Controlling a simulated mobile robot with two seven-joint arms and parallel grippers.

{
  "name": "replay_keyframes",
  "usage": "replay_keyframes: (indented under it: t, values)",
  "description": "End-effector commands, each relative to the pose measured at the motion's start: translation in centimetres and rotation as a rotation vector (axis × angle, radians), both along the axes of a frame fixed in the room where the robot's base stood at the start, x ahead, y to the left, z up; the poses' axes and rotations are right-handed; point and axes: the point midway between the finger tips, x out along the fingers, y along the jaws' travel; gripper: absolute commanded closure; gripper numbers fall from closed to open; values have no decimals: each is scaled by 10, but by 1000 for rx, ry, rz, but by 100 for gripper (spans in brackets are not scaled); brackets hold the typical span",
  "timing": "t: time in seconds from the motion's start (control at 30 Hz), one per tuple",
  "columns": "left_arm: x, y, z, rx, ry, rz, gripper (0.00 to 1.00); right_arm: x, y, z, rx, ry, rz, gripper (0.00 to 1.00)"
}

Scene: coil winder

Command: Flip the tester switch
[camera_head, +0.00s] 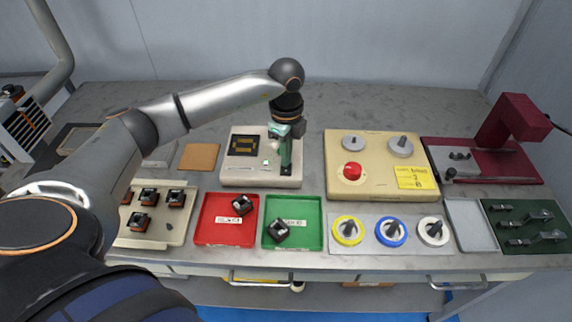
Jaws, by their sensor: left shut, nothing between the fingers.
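The tester is a cream box (262,179) at the back middle of the bench. Its top has a dark square panel with yellowish marks (243,145) and a small green-lit spot. A dark switch plate (285,170) is at its right side, mostly hidden behind my gripper, so the switch's position cannot be told. My left gripper (285,160) comes down over the tester's right part with its fingers shut and empty. Its tips are at or just above the switch plate; contact is unclear. My right gripper is not in view.
A red tray (212,232) and a green tray (310,224) each hold a dark block. A beige winder box with a red button (352,171) stands to the right. Spools (391,232), a maroon press (509,118) and a green tool mat (525,240) are farther right.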

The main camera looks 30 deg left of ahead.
Motion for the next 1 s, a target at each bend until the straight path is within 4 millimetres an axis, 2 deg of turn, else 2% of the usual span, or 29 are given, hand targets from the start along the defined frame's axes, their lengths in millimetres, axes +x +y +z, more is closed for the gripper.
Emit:
replay_keyframes:
  t: [0.1, 0.7, 1.0]
  values:
    - [0, 0, 14, -1, -1, 0, 100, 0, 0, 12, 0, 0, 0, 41]
    - [1, 0, 63, 0, -3, 1, 100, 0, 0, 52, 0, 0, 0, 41]
    - [1, 0, 66, 0, -3, 1, 100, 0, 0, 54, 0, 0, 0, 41]
